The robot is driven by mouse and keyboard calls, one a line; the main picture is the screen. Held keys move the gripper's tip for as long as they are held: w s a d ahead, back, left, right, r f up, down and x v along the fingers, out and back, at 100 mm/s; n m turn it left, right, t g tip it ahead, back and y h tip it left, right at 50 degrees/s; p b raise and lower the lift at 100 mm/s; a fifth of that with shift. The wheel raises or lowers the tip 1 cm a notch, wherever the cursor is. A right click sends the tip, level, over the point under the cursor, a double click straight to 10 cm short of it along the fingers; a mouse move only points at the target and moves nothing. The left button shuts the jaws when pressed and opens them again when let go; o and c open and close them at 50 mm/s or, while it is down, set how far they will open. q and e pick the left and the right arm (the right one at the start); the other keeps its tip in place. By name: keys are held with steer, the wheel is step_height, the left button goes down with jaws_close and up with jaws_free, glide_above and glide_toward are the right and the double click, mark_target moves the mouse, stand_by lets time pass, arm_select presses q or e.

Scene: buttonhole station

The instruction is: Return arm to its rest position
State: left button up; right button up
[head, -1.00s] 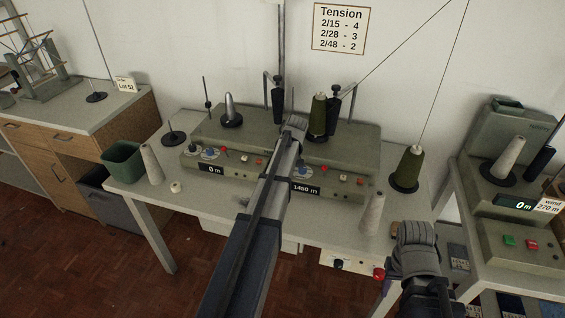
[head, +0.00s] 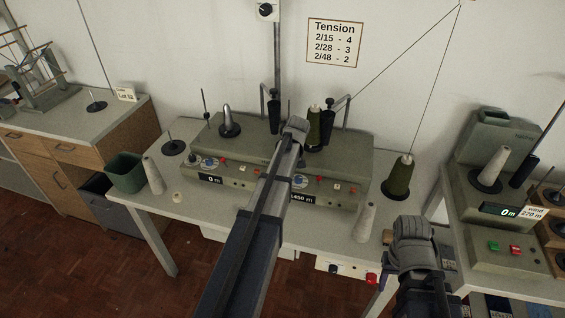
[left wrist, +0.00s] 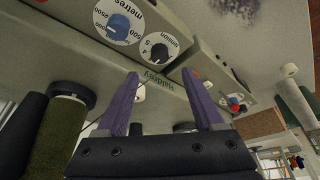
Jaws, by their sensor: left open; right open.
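My left arm reaches up the middle of the head view, its far end (head: 295,128) in front of the grey-green winding machine (head: 237,175). Its fingers cannot be made out there. In the left wrist view my left gripper (left wrist: 163,98) has two purple fingers spread apart with nothing between them. The machine's front with its dials lies beyond them. My right gripper (head: 413,230) is at the lower right of the head view, in front of the table's right end. It is seen end-on, open, with no object visible in it.
An olive cone (head: 398,178) stands on the table's right end, with a pale cone (head: 366,222) near the front edge. A green bin (head: 126,173) and a pale cone (head: 153,176) are at the left. A second machine (head: 500,240) stands at the right. Threads run up to the wall.

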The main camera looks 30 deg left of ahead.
arm_select(q)
steer(key=s+d+f+m+h, duration=0.1)
steer(key=s+d+m, duration=0.25)
steer(key=d, duration=0.55)
steer(key=s+d+m+h, duration=0.1)
steer(key=s+d+m, duration=0.3)
steer(key=d, duration=0.5)
steer(key=s+d+m+g, duration=0.2)
steer(key=s+d+m, duration=0.6)
steer(key=s+d, duration=0.8)
steer(key=shift+s+f+h, duration=0.3)
steer(key=shift+s, duration=0.85)
